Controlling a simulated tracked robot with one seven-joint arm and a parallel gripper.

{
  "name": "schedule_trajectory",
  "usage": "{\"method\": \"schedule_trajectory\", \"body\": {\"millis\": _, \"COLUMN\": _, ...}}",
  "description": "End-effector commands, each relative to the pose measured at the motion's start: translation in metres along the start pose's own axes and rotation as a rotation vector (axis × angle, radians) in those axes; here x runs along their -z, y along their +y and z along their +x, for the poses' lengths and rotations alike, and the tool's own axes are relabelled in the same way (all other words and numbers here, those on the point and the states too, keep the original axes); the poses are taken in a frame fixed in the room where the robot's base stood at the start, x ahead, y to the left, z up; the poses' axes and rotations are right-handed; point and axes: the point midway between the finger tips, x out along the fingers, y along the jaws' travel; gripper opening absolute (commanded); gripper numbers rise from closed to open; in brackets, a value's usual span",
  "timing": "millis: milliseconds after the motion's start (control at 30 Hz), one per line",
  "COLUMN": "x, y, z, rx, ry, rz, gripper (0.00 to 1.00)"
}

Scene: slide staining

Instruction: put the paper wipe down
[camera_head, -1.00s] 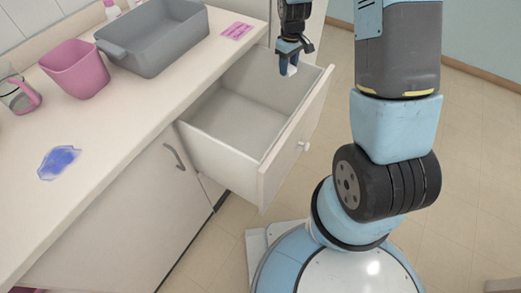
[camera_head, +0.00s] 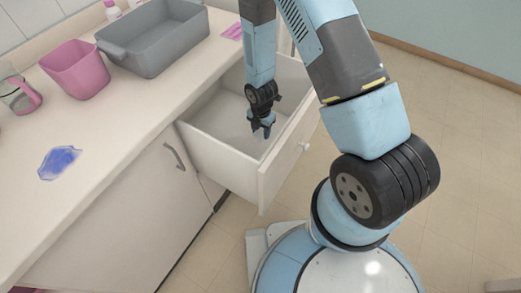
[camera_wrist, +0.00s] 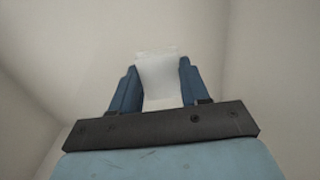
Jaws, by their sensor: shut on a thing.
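The paper wipe (camera_wrist: 158,80) is a white folded piece, held between the two blue fingers of my gripper (camera_wrist: 157,85) in the wrist view. In the head view my gripper (camera_head: 261,128) points down inside the open drawer (camera_head: 215,157), toward its front right part. The wipe is hardly visible in the head view. The drawer looks empty, with pale walls around the gripper. I cannot tell whether the wipe touches the drawer floor.
The counter carries a grey basin (camera_head: 155,45), a pink bin (camera_head: 80,70), a glass jug with a pink handle (camera_head: 20,95) and a blue spill (camera_head: 60,162). A pink item (camera_head: 232,31) lies near the basin. The drawer front (camera_head: 285,165) stands close to my arm.

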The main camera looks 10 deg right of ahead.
Motion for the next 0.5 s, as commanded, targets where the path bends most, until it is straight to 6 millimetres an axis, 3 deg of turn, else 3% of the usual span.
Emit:
{"method": "schedule_trajectory", "body": {"millis": 300, "x": 0.002, "y": -0.001, "z": 0.041, "rx": 0.002, "ry": 0.002, "rz": -0.02, "gripper": 0.17}}
{"method": "schedule_trajectory", "body": {"millis": 500, "x": 0.002, "y": -0.001, "z": 0.058, "rx": 0.001, "ry": 0.001, "rz": -0.019, "gripper": 0.17}}
